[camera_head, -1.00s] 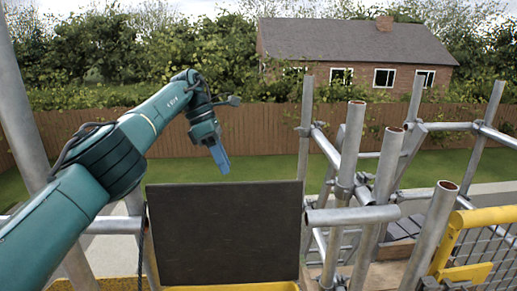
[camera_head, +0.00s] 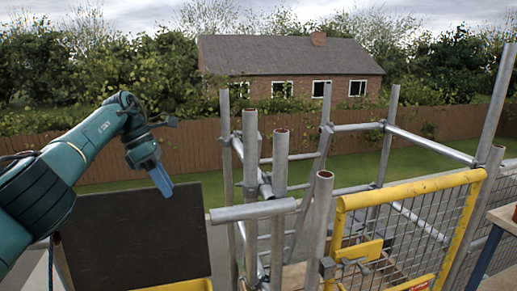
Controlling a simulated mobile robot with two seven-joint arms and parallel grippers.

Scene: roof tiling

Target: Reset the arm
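My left arm (camera_head: 75,160) is teal and comes in from the left. Its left gripper (camera_head: 164,183) has blue fingers pointing down and slightly right, in front of the fence and above the dark panel. The fingers overlap from this side, so I cannot tell whether they are open or shut. I see nothing held between them. My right gripper is not in view.
A yellow mesh gate (camera_head: 425,215) is farther right. A wooden fence (camera_head: 200,150) and a brick house (camera_head: 300,70) lie behind.

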